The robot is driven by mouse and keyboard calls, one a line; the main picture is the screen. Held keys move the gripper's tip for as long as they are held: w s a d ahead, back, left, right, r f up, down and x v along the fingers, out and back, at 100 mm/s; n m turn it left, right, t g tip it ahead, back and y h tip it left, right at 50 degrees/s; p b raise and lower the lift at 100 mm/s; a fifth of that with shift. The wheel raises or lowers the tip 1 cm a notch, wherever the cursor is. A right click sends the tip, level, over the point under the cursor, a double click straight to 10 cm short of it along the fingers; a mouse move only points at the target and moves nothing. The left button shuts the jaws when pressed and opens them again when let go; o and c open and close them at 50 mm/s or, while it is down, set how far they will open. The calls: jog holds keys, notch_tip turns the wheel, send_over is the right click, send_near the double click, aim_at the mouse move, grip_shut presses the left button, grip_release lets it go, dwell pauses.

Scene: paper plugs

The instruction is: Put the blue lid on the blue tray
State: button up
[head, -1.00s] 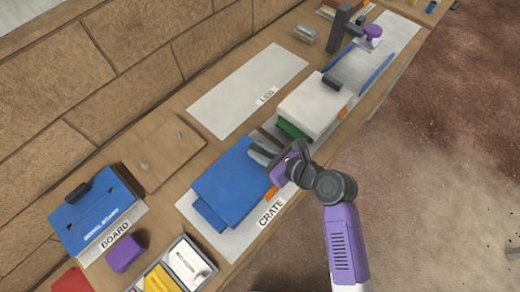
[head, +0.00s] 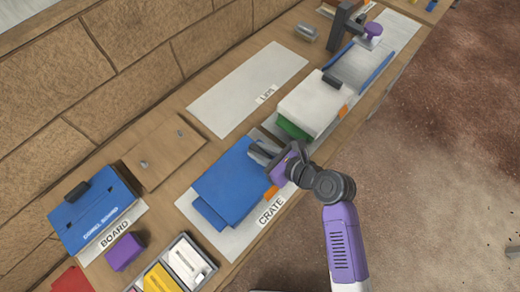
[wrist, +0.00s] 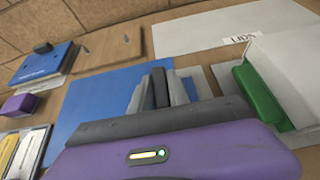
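A flat blue lid (head: 236,172) lies over the blue tray (head: 208,214) on the white mat marked CRATE. The tray's edge shows past the lid at the lower left, and most of the tray is hidden. I cannot tell whether the lid is fully seated. My gripper (head: 263,152) is at the lid's right end. In the wrist view its light grey fingers (wrist: 163,88) stand close on both sides of a dark handle, with the blue lid (wrist: 105,90) behind and left of them.
A white lid (head: 313,102) with a dark handle and a green part below sits right of the gripper. The LIDS mat (head: 245,88) is empty. A blue board (head: 95,212), a purple block (head: 124,252) and a compartment tray (head: 205,268) are at the left. A dark stand (head: 343,28) rises at the back.

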jog(key=o, duration=0.4)
